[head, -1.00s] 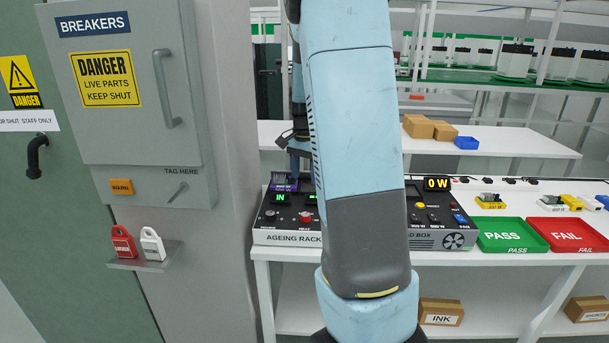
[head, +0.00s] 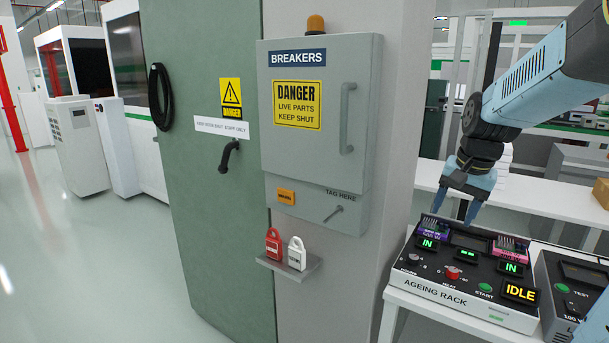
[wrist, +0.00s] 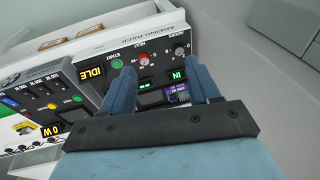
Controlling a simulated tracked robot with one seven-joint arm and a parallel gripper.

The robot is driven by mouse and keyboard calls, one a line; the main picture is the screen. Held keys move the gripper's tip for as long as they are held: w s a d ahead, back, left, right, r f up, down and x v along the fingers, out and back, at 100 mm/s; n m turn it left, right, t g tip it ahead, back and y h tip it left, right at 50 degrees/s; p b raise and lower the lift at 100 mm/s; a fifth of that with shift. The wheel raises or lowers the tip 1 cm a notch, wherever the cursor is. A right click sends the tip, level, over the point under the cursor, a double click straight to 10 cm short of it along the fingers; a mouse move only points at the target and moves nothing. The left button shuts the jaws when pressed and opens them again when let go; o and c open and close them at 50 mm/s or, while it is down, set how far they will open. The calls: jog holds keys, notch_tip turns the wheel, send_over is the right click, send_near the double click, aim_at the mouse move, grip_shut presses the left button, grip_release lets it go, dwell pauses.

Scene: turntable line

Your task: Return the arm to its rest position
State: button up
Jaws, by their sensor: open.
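My gripper (head: 468,210) is in the head view at the right, above the back of the ageing rack (head: 470,300). Its two blue fingers point down and stand apart with nothing between them. In the wrist view my gripper (wrist: 158,82) also shows open and empty, with the rack (wrist: 160,38) beyond the fingertips. A purple module (head: 434,227) and a pink module (head: 510,245) sit in the rack's slots, each with a green IN display. The rack's yellow display reads IDLE. Whether the fingertips touch the rack is unclear.
A load box (head: 575,290) stands right of the rack on the white bench. The grey breaker cabinet (head: 318,130) is left of my arm, with red (head: 273,243) and white (head: 297,253) padlocks on a shelf below. Open floor (head: 90,270) lies at the far left.

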jog(key=s+a+r+n+t, duration=0.1)
jog(key=s+a+n, duration=0.2)
jog(key=s, duration=0.5)
jog(key=s+a+r+n+t, duration=0.2)
jog(key=s+a+n, duration=0.2)
jog(key=s, duration=0.3)
jog(key=shift+s+a+r+h, duration=0.25)
jog(key=shift+s+a+h, duration=0.1)
jog(key=shift+a, duration=0.45)
dwell(0.5)
